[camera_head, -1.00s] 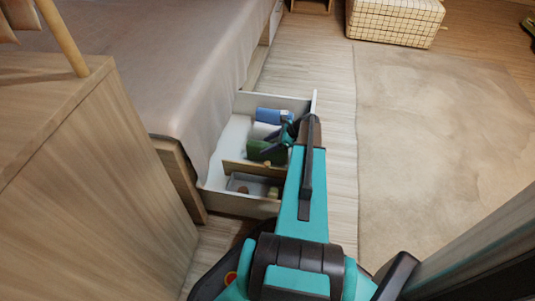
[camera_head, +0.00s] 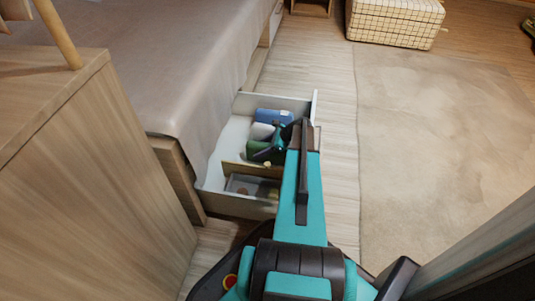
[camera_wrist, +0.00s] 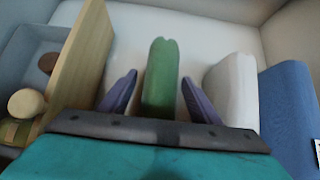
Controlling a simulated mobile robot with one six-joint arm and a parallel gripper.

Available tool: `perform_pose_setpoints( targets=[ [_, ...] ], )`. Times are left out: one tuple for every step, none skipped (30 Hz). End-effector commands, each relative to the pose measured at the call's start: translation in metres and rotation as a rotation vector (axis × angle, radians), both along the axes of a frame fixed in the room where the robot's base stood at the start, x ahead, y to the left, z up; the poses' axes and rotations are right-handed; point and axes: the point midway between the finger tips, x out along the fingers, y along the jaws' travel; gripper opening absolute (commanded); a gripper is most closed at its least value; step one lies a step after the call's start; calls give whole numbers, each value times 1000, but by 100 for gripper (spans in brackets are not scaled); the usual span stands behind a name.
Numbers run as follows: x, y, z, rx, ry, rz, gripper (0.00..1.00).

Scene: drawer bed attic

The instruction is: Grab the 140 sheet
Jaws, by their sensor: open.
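Folded cloths stand in the open drawer: a green one (camera_head: 253,146), a white one (camera_head: 261,131) and a blue one (camera_head: 274,116). I cannot read 140 on any of them; the blue cloth (camera_wrist: 287,105) has only a partly cut-off white label at the right edge of the wrist view. My gripper (camera_head: 268,141) is in the drawer and open. In the wrist view its two fingers (camera_wrist: 159,80) stand on either side of the green cloth (camera_wrist: 160,75), with visible gaps. The white cloth (camera_wrist: 232,88) is just right of the right finger.
A wooden divider (camera_wrist: 80,60) crosses the drawer (camera_head: 228,206), left of the fingers in the wrist view. Beyond it is a grey tray (camera_wrist: 38,52) with small round items. The bed (camera_head: 180,70) borders the drawer; a wooden cabinet (camera_head: 90,170) stands at left.

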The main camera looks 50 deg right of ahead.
Motion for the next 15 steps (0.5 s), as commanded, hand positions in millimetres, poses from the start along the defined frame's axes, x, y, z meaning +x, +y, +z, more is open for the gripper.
perform_pose_setpoints(
  targets=[
    [0, 0, 0, 0, 0, 0, 57],
    [0, 0, 0, 0, 0, 0, 54],
    [0, 0, 0, 0, 0, 0, 47],
    [0, 0, 0, 0, 0, 0, 42],
    [0, 0, 0, 0, 0, 0, 37],
    [0, 0, 0, 0, 0, 0, 30],
    [0, 0, 0, 0, 0, 0, 25],
    [0, 0, 0, 0, 0, 0, 20],
    [0, 0, 0, 0, 0, 0, 13],
    [0, 0, 0, 0, 0, 0, 8],
    [0, 0, 0, 0, 0, 0, 3],
    [0, 0, 1, 1, -1, 0, 2],
    [0, 0, 1, 1, -1, 0, 2],
    [0, 0, 1, 1, -1, 0, 2],
    [0, 0, 1, 1, -1, 0, 2]
  ],
)
